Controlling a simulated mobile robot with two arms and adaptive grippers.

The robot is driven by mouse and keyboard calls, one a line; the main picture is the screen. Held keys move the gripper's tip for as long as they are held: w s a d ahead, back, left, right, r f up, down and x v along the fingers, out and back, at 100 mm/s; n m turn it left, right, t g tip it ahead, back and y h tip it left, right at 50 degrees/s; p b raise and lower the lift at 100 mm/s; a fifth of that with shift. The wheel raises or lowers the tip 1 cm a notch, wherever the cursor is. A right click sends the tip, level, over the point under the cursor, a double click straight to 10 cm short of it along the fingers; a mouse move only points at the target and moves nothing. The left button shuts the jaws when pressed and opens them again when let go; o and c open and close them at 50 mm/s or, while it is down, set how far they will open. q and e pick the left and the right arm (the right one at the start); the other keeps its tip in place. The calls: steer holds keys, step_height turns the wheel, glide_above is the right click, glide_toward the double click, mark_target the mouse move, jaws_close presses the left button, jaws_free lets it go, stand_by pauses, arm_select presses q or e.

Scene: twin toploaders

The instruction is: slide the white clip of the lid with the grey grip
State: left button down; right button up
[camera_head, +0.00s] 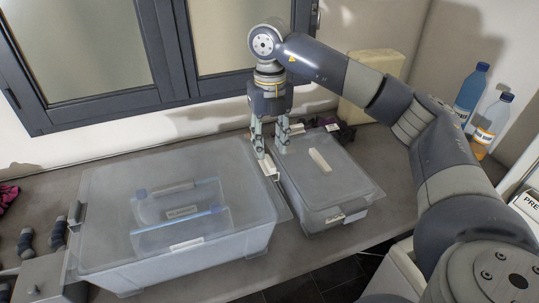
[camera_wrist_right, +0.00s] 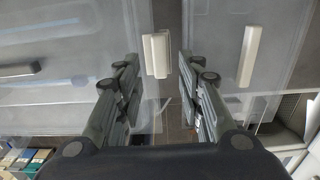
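A large clear bin (camera_head: 180,264) with a translucent lid stands on the left, and the lid carries a grey bar grip (camera_head: 176,189). This grip (camera_wrist_right: 18,73) is at the left in the wrist view. A white clip (camera_head: 269,168) sits at that lid's right edge, in the gap between the two bins. My right gripper (camera_head: 271,152) points down over this gap with its fingers apart. In the wrist view the white clip (camera_wrist_right: 157,54) shows between the open fingers, with room on both sides; contact is not visible. My left gripper is not in view.
A smaller bin (camera_head: 340,215) stands close on the right; its lid has a cream grip (camera_head: 320,160). Two bottles (camera_head: 490,124) and a cream container (camera_head: 368,85) stand behind. Dumbbell-like objects (camera_head: 58,233) lie at the left. The window wall is close behind.

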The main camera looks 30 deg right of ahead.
mark_target(270, 161)
steer(key=shift+f+p, duration=0.5)
steer(key=shift+f, duration=2)
steer(key=shift+w, duration=0.1)
jaws_close()
